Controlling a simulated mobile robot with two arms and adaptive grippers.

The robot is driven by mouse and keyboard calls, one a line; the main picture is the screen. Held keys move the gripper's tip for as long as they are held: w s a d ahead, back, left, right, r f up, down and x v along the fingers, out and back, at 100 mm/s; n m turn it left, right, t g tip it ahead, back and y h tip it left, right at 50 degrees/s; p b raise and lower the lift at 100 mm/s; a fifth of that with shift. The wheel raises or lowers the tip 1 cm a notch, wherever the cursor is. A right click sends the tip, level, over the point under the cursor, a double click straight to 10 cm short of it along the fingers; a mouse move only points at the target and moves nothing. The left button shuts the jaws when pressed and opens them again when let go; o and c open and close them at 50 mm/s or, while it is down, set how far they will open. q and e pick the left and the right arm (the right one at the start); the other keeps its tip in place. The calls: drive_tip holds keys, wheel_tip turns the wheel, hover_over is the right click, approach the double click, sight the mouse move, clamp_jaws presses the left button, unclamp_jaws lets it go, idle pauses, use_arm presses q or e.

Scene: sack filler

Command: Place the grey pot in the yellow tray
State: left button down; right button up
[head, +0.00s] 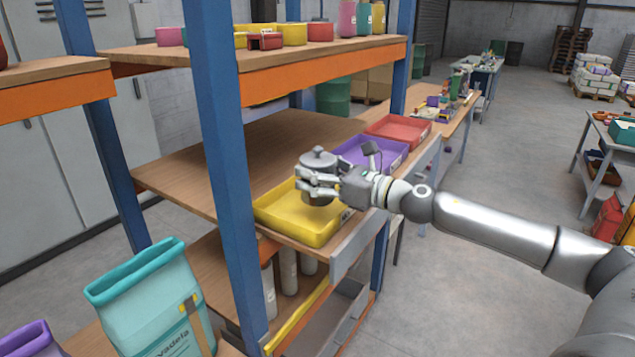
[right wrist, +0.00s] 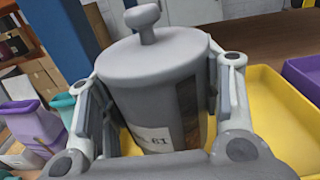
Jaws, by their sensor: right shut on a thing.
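The grey pot (head: 318,163) has a knobbed lid and is upright in my right gripper (head: 318,184), over the yellow tray (head: 290,226) in the head view. In the right wrist view the pot (right wrist: 155,85) stands between the two fingers of my right gripper (right wrist: 160,115), and a label reading 61 faces the camera. The yellow tray (right wrist: 272,105) shows behind and right of the pot. I cannot tell whether the pot's base touches the tray floor. My left gripper is not in view.
A purple tray (head: 392,160) and a red tray (head: 412,130) stand beside the yellow one on the shelf. A blue upright (head: 220,150) rises left of the yellow tray. An upper shelf (head: 270,58) with small containers hangs above. A teal sack (head: 150,300) stands at lower left.

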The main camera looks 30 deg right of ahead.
drive_tip(key=shift+w+d+f, duration=0.3)
drive_tip(key=shift+w+f, duration=0.1)
drive_tip(key=shift+f, duration=0.15)
drive_tip(key=shift+w+d+f, duration=0.3)
drive_tip(key=shift+w+f, duration=0.05)
drive_tip(key=shift+f, duration=0.2)
wheel_tip(320, 180, down, 3)
drive_tip(key=shift+w+f+p, duration=0.1)
drive_tip(key=shift+p, duration=0.9)
drive_tip(key=shift+f, duration=0.1)
drive_tip(key=shift+f+b, duration=0.2)
drive_tip(key=shift+b, duration=0.15)
drive_tip(key=o, duration=1)
drive_tip(key=shift+r, duration=0.1)
drive_tip(key=shift+o, duration=0.2)
